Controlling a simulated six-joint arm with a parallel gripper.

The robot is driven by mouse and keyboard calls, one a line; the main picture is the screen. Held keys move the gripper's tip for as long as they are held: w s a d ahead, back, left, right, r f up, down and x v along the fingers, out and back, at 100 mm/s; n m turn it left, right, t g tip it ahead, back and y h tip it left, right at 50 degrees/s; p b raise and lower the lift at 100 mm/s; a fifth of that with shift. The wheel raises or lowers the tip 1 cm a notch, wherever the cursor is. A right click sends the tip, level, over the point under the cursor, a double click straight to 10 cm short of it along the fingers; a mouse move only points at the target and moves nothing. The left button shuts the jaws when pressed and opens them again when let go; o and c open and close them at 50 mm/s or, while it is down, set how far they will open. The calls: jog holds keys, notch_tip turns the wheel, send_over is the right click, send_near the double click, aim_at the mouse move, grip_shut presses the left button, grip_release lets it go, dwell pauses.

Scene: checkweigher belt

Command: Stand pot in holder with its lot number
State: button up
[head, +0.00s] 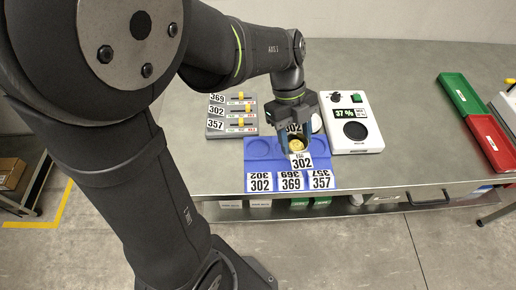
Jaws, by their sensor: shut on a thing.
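My gripper (296,132) is shut on a pot with a yellow top or content (297,146), over the middle to right part of the blue holder. A white tag reading 302 (301,163) shows at the pot's front, with smaller letters above the number. Another 302 shows between the fingers. The blue holder (235,179) lies near the table's front edge, with front labels 302 (261,182), 369 (291,181) and 357 (321,180) from left to right. Its left recess (258,148) is empty. The gripper and pot hide the other recesses. I cannot tell whether the pot touches the holder.
A grey slider panel (231,129) with rows 369, 302 and 357 stands behind left. A white device (362,141) with a 37 % display and a black round plate stands right. A green tray (462,92) and a red tray (491,141) lie far right. The table between is clear.

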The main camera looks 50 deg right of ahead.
jog(key=shift+w+a+m, duration=0.4)
jog(key=shift+a+m, duration=0.1)
jog(key=w+f, duration=0.2)
jog(key=w, duration=0.1)
jog(key=w+f, duration=0.2)
jog(key=w, duration=0.2)
jog(key=w+d+f, duration=0.1)
jog(key=w+f, duration=0.2)
jog(key=w, duration=0.1)
jog(key=shift+w, duration=0.1)
jog(key=shift+w+f, duration=0.1)
jog(key=shift+f, duration=1.9)
jog(key=shift+f, duration=0.15)
jog(key=o, duration=1.1)
jog(key=shift+o, duration=0.2)
